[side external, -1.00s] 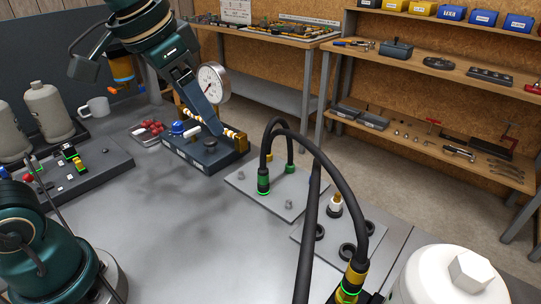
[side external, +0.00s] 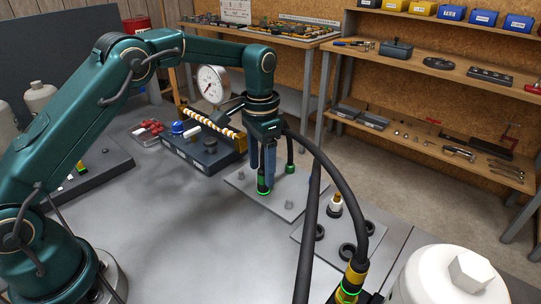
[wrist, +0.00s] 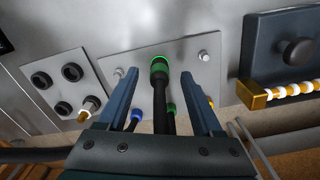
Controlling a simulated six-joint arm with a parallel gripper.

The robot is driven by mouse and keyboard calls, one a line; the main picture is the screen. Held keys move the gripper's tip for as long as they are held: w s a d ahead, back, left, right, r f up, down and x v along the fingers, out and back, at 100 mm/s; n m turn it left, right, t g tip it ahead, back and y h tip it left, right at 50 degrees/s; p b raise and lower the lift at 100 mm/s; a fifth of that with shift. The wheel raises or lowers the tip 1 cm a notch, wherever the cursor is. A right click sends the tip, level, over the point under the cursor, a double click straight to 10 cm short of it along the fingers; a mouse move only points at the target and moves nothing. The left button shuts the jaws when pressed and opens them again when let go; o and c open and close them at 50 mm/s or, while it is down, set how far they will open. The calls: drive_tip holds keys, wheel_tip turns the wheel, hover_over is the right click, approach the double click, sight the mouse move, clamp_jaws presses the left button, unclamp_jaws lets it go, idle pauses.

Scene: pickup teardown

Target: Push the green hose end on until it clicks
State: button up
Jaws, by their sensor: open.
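The green hose end (side external: 264,183) stands upright on a fitting on the pale metal plate (side external: 235,181), with a bright green ring at its base. In the wrist view the green hose end (wrist: 159,68) shows at top centre, its black hose running down from it. My gripper (side external: 263,168) points down at the hose end in the side view. In the wrist view my gripper (wrist: 159,77) is open, one finger on each side of the hose, with gaps showing. Whether a finger touches the hose end cannot be told from the side view, where the fingers partly cover it.
A second green fitting (side external: 290,168) stands on the same plate, and a blue fitting (wrist: 137,116) shows in the wrist view. A plate with black sockets (side external: 347,251) lies to the right. A gauge (side external: 212,85) and a dark block (side external: 205,155) stand behind left.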

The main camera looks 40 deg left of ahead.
sight(262, 186)
drive_tip(key=shift+f, duration=2.1)
clamp_jaws()
